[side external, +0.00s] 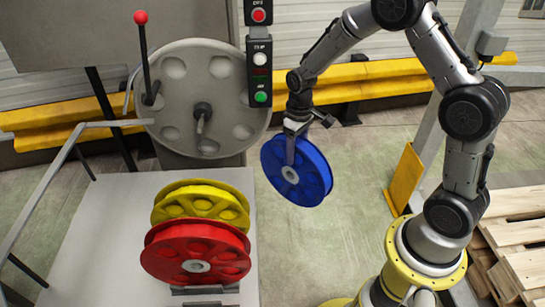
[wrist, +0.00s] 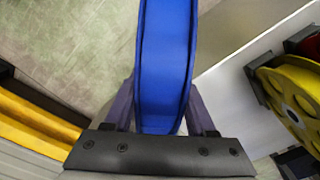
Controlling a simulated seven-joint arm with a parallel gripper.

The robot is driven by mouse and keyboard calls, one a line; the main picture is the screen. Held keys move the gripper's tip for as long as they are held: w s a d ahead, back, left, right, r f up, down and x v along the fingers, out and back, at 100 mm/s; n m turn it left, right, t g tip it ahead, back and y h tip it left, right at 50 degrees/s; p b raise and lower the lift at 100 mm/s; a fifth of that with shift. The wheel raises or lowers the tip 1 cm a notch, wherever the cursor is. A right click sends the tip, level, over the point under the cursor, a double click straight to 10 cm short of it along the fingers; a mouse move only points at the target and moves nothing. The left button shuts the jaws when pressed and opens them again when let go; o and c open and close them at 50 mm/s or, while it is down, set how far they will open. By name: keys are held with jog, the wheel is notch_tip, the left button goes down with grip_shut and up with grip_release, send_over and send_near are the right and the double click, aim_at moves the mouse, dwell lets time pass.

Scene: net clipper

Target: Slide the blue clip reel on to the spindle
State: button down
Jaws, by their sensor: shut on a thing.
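The blue clip reel (side external: 297,170) hangs in the air in the side external view, its round face tilted toward the camera and a pale hub near its middle. My gripper (side external: 290,150) is shut on the reel from above. In the wrist view the reel's blue rim (wrist: 165,65) stands edge-on between the two fingers of my gripper (wrist: 165,112). The spindle (side external: 201,118) sticks out from the middle of a large grey disc (side external: 230,110) on the machine, left of the reel. The spindle is bare. The reel is apart from it.
A yellow reel (side external: 205,201) and a red reel (side external: 195,253) stand on a pale table (side external: 95,245) at the lower left. A red-knobbed lever (side external: 143,50) and a button panel (side external: 259,60) flank the disc. A yellow barrier (side external: 385,70) runs behind. Open floor lies below the reel.

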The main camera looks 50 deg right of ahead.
aim_at(272, 144)
jog(key=shift+d+f, duration=0.1)
jog(key=shift+f, duration=0.1)
jog(key=w+a+r, duration=0.4)
jog(key=a+r, duration=0.1)
jog(key=a, duration=0.2)
notch_tip(272, 144, up, 23)
jog(key=s+a+n, duration=0.4)
jog(key=s+a, duration=0.7)
jog(key=a, duration=0.3)
jog(key=s+a+n, duration=0.5)
jog(key=s+a, duration=0.5)
jog(key=a, duration=0.3)
notch_tip(272, 144, down, 12)
jog(key=shift+s+a+r, duration=0.15)
jog(key=shift+s, duration=0.15)
